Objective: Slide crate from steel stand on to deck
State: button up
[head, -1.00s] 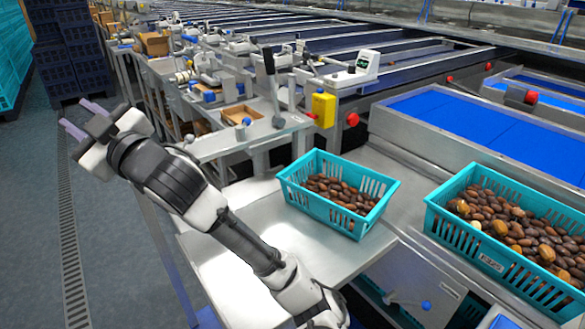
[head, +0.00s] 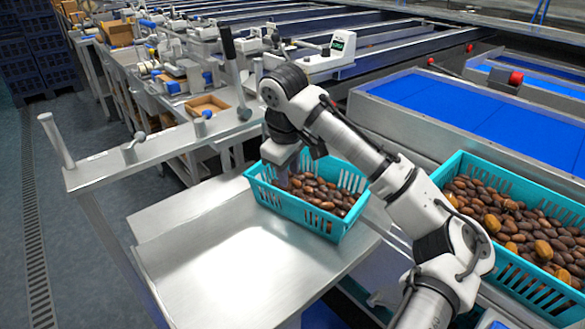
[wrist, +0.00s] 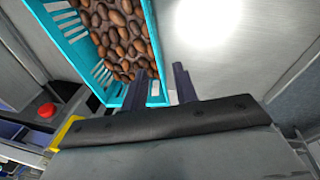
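The teal slotted crate (head: 335,228), part filled with brown dates (head: 318,190), sits upright on the bare steel stand (head: 230,265), at its right part. My gripper (head: 287,172) points down at the crate's far left corner; its fingertips are partly hidden there by the crate wall. In the wrist view the two dark fingers (wrist: 162,88) stand apart, one on the dates' side of the crate wall (wrist: 152,40) and one outside over bare steel. The wall runs between them, and they do not look closed on it. The steel deck (head: 362,150) lies beyond the crate, beside the blue belt.
A second, fuller teal crate (head: 520,262) stands to the right. My arm passes over the space between the crates. A lever (head: 234,75) and a steel rail with posts (head: 160,150) stand behind the stand. The stand's left and front are clear.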

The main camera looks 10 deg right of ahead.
aim_at(307, 215)
jog(key=d, duration=0.1)
jog(key=s+d+g, duration=0.1)
jog(key=d, duration=0.1)
jog(key=shift+m+h, duration=0.3)
jog(key=f, duration=0.4)
jog(key=w+d+f, duration=0.1)
jog(key=f, duration=0.4)
jog(key=f+p, duration=0.1)
jog(key=f, duration=0.3)
jog(key=shift+w+d+f, duration=0.25)
jog(key=shift+w+f, duration=0.05)
grip_shut()
dwell(0.9)
